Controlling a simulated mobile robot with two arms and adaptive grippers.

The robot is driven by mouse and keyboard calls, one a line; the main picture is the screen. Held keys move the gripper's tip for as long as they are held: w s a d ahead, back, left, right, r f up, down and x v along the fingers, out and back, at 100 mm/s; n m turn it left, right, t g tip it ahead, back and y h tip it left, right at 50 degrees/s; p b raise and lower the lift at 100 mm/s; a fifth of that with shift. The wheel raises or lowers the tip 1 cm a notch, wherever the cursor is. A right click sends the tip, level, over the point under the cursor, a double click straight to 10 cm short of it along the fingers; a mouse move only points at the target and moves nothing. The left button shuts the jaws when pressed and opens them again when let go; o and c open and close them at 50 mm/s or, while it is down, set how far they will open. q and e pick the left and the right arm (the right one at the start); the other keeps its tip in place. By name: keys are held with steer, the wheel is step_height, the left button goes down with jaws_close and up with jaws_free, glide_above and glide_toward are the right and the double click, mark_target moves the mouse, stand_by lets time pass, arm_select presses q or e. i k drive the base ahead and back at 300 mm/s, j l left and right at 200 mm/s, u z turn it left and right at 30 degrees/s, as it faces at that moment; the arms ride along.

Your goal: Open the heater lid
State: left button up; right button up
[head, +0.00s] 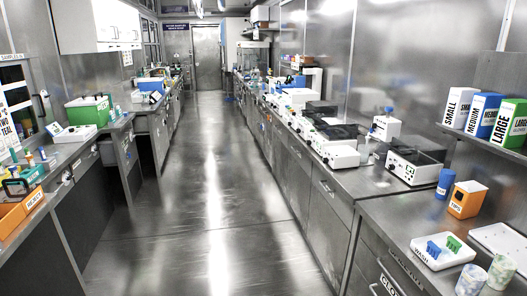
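Several white instruments with dark covers stand in a row on the right-hand counter. The nearest white instrument (410,172) has a dark see-through cover and knobs on its front. Another white instrument (341,157) with a dark top stands farther along, and more follow behind it. I cannot tell which one is the heater, and no label naming it is readable. The covers look lowered, though they are small in view. Neither of my grippers shows in the head view.
The right counter (395,207) also holds a blue cylinder (445,184), an orange box (466,199), a white tray (430,259) and two cups. SMALL, MEDIUM and LARGE boxes stand on a shelf above. A green box (88,111) sits on the left counter. The aisle floor (205,190) is clear.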

mark_target(332, 108)
steer(key=i, duration=2.35)
